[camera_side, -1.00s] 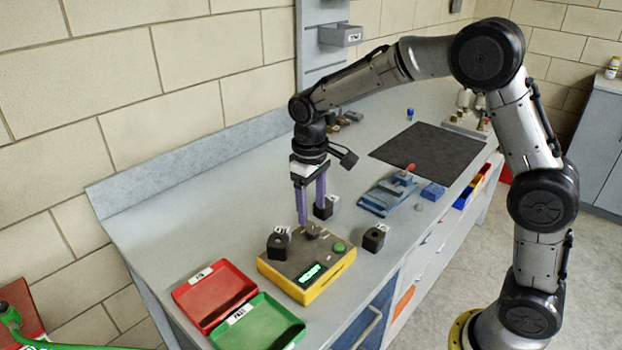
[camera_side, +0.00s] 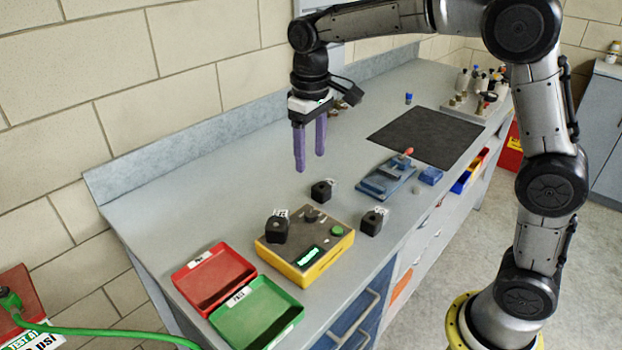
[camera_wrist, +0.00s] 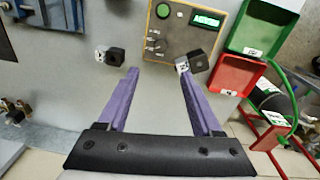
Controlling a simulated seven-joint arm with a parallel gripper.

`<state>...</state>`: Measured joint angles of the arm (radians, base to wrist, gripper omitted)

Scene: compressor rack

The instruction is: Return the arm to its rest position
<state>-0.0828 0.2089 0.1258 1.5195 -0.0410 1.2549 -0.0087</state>
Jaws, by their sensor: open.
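My gripper (camera_side: 310,160) hangs above the grey bench (camera_side: 190,185) with its two purple fingers pointing down. It is open and empty. It is above and behind the yellow test box (camera_side: 335,244), apart from everything on the bench. In the wrist view the gripper (camera_wrist: 160,85) shows its fingers spread wide, with the bench between them and nothing held.
Black tagged blocks stand left of the box's dial (camera_side: 276,229), behind it (camera_side: 322,191) and at its right (camera_side: 373,222). Red (camera_side: 213,276) and green (camera_side: 257,312) trays lie at the front left. A blue fixture (camera_side: 386,178) and dark mat (camera_side: 427,136) lie farther right.

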